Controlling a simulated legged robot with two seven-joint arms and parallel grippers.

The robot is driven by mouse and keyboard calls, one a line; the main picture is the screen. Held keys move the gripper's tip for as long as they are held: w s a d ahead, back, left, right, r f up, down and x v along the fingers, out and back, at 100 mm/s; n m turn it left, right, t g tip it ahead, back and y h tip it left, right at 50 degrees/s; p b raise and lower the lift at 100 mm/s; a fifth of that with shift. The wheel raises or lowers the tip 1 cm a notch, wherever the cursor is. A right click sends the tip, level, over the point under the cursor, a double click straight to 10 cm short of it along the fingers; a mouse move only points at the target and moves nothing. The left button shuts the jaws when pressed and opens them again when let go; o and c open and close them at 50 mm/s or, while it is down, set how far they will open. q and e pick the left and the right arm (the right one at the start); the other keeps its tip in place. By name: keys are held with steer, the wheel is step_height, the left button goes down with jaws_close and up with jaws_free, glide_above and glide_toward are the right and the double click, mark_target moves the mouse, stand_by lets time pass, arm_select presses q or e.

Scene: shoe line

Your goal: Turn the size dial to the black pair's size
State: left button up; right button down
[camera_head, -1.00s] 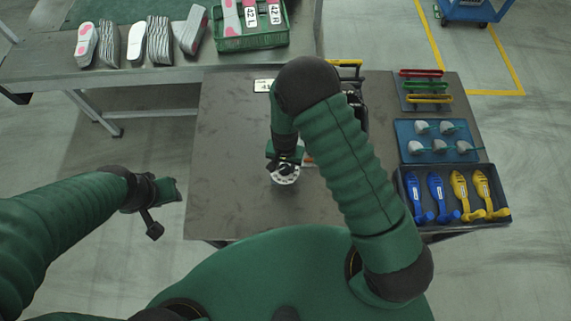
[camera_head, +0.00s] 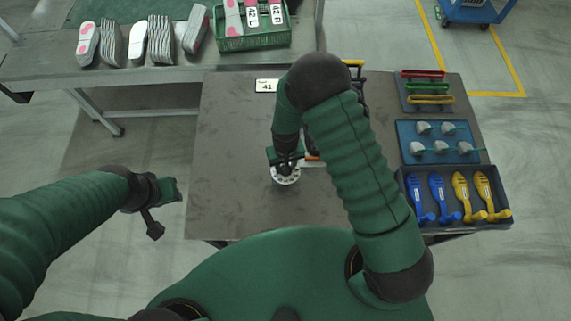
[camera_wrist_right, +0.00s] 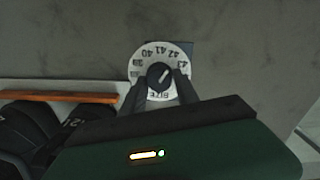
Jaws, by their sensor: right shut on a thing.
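The size dial (camera_wrist_right: 150,54) is a pale disc with numbers from about 40 to 43 on its rim and a dark centre knob (camera_wrist_right: 158,76) with a light pointer line. In the head view the dial (camera_head: 287,178) sits on the dark table below my right gripper (camera_head: 286,163). In the right wrist view my right gripper (camera_wrist_right: 161,90) is shut on the knob, one finger on each side. Black shoes (camera_wrist_right: 25,125) show at the lower left there; my arm mostly hides them in the head view. A white sign (camera_head: 267,86) reads 41. My left gripper (camera_head: 168,190) hangs left of the table; its jaws are unclear.
On the right of the table are a rack of coloured bars (camera_head: 428,99), a blue tray (camera_head: 405,130) of grey pieces and a dark box (camera_head: 452,222) of blue and yellow shoe trees. A back bench holds insoles and a green crate (camera_head: 255,42). The table's left side is clear.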

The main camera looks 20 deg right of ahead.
steer(key=shift+s+f, duration=0.15)
steer(key=shift+s, duration=0.25)
steer(key=c, duration=0.9)
jaws_free()
steer(key=shift+w, duration=0.1)
steer(key=shift+w+r, duration=0.15)
steer(key=shift+r, duration=0.25)
step_height(320, 180, up, 16)
steer(key=shift+a+r, duration=0.1)
steer(key=shift+r, duration=0.05)
